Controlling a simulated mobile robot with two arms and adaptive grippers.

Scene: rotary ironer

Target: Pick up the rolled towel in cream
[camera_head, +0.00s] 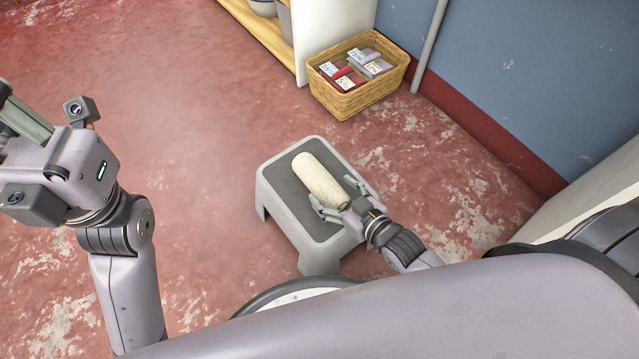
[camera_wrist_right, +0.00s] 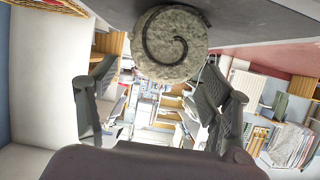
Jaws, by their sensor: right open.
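The cream rolled towel (camera_head: 319,178) lies on its side on the dark top of a grey step stool (camera_head: 283,208). In the right wrist view the towel's round end (camera_wrist_right: 172,45), with a dark spiral, faces the camera at top centre. My right gripper (camera_head: 341,196) is open at the towel's near end, fingers on either side of it. In the wrist view the right gripper (camera_wrist_right: 150,88) shows empty space between its fingers; whether they touch the towel is unclear. My left gripper (camera_head: 22,118) is at the far left, partly cut off, its opening unclear.
A wicker basket (camera_head: 358,102) with several small packets stands on the floor by the blue wall (camera_head: 520,75). A wooden shelf (camera_head: 262,38) stands at the top. The red floor (camera_head: 190,130) left of the stool is clear.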

